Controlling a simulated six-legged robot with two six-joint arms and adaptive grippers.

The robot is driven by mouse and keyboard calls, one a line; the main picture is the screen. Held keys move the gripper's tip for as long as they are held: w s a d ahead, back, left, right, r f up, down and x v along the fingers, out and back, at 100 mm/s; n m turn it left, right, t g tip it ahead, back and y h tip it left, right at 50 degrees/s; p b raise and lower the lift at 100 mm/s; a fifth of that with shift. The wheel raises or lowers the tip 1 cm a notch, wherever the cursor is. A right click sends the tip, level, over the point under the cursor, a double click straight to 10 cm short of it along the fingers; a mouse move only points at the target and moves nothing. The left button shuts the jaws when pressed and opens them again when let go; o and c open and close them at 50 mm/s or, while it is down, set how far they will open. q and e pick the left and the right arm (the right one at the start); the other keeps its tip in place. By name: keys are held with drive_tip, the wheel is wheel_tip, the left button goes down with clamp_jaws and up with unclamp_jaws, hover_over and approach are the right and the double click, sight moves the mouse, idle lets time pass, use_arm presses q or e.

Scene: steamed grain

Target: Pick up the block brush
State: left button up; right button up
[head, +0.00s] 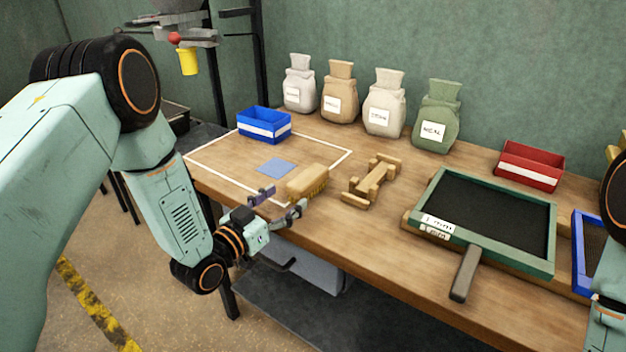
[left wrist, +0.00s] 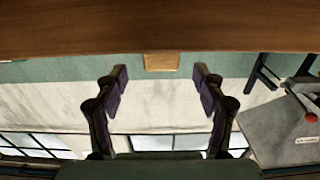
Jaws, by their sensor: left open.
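The block brush (head: 308,177), a tan wooden block with bristles below, lies on the workbench (head: 350,231) near its front edge, partly over the white outline. My left gripper (head: 277,204) is open and empty just in front of the brush, its fingers pointing toward it and apart from it. In the left wrist view the picture looks upside down; a tan block end, likely the brush (left wrist: 162,62), shows beyond and between the open fingers (left wrist: 160,78). My right gripper is out of view; only part of my right arm shows at the right edge.
A blue square (head: 277,166) and a blue bin (head: 264,125) lie behind the brush. A wooden stand (head: 371,182) is close on its right. A green-framed sieve (head: 485,215), a red bin (head: 530,166) and several sacks (head: 384,104) stand farther right and back.

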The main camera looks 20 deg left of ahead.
sight(302, 179)
use_arm(q)
drive_tip(key=shift+x, duration=0.8)
drive_tip(key=shift+w+b, duration=0.4)
drive_tip(key=shift+w, duration=0.25)
drive_tip(key=x, duration=0.1)
drive_tip(key=b+x, duration=0.1)
drive_tip(key=x, duration=0.1)
drive_tip(key=shift+w+d+r, duration=0.1)
drive_tip(key=shift+w+d, duration=0.15)
drive_tip(key=shift+d, duration=0.1)
drive_tip(key=shift+w+d, duration=0.1)
drive_tip(key=shift+w, duration=0.4)
drive_tip(key=c, duration=1.3)
